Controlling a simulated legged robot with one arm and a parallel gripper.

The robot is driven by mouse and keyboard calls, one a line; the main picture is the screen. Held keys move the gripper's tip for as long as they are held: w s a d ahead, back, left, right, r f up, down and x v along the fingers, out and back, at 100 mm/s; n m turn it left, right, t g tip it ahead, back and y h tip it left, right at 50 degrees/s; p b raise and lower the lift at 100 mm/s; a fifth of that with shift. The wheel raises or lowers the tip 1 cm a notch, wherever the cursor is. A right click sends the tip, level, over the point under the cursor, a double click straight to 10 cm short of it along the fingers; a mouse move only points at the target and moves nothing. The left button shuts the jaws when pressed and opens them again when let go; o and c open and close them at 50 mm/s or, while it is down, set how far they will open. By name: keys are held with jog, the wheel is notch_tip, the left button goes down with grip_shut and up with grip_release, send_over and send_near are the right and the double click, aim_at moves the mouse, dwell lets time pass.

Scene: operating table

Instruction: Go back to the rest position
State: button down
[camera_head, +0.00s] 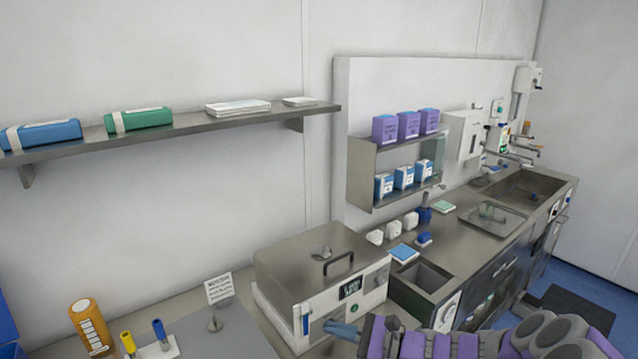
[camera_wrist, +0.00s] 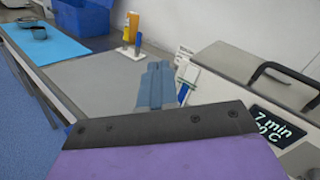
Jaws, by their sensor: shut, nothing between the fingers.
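My gripper (camera_head: 343,329) is at the bottom of the head view, at the end of my purple and grey arm. It is in front of the steel machine with a black handle and a digital display (camera_head: 318,278). In the wrist view my blue gripper fingers (camera_wrist: 155,85) are shut with nothing between them, and they appear over the grey counter top (camera_wrist: 95,85). The machine (camera_wrist: 255,80) is close on the right there. The arm is stretched along the front of the counter in the head view.
An orange bottle (camera_head: 90,325) and a stand with yellow and blue items (camera_head: 155,348) are at the lower left. A wall shelf (camera_head: 85,140) holds packs. A sink counter (camera_head: 455,240) runs right. In the wrist view, blue floor (camera_wrist: 25,140) is free at the left.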

jog(key=s+a+r+n+g+h, duration=0.35)
jog(key=s+n+g, duration=0.2)
jog(key=s, duration=0.55)
jog(key=s+a+r+n+g+h, duration=0.2)
jog(key=s+a+n+g+h, duration=0.15)
jog(key=s+n, duration=0.55)
jog(key=s+d+f+n+t+h, duration=0.1)
jog(key=s+d+n+h, duration=0.1)
jog(key=s+d+h, duration=0.8)
jog(key=s+d, duration=0.6)
jog(key=shift+s+d+n, duration=0.2)
jog(key=shift+d+n, duration=0.05)
jog(key=shift+n, duration=0.1)
